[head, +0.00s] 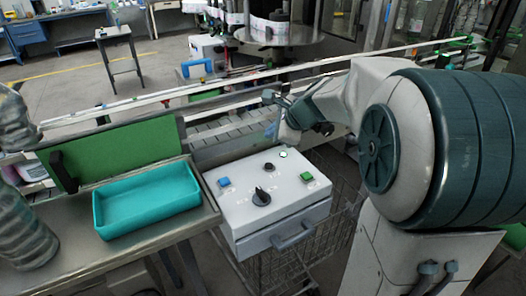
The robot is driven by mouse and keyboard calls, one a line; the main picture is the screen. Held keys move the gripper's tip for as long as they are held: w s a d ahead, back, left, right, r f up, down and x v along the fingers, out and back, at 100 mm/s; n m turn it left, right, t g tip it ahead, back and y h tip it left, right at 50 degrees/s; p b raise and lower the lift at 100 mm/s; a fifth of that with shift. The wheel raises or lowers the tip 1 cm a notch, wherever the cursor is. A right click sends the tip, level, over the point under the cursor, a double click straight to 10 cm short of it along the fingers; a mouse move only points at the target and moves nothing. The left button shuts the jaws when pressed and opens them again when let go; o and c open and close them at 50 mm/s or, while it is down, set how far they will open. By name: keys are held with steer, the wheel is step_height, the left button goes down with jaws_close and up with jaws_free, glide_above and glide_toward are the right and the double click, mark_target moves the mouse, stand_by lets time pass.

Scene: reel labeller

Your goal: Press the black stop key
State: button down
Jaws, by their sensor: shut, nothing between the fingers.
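The control box (250,217) has a pale sloping top with several controls. A small round black key (269,167) sits near the back middle of that top; I take it for the stop key. My gripper (273,131) is above and behind the box's back edge, apart from the black key. It is small and partly merged with my wrist in this view. Its fingers look shut and empty.
The box also carries a blue key (224,182), a black rotary knob (262,196), a green key (306,176) and a lit round lamp (283,155). A teal tray (147,226) stands left on a metal table. A conveyor (225,131) runs behind.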

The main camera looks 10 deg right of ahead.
mark_target(272, 167)
steer(key=shift+w+d+r+m, duration=0.15)
steer(key=shift+w+m, duration=0.2)
steer(key=shift+m, duration=0.05)
step_height(272, 167, down, 9)
steer(key=b, duration=0.8)
stand_by(1.8)
steer(key=shift+f+b, duration=0.35)
steer(key=shift+f+b, duration=0.4)
steer(key=shift+f, duration=0.05)
stand_by(0.5)
steer(key=shift+r, duration=0.1)
stand_by(0.4)
steer(key=shift+r+p, duration=0.8)
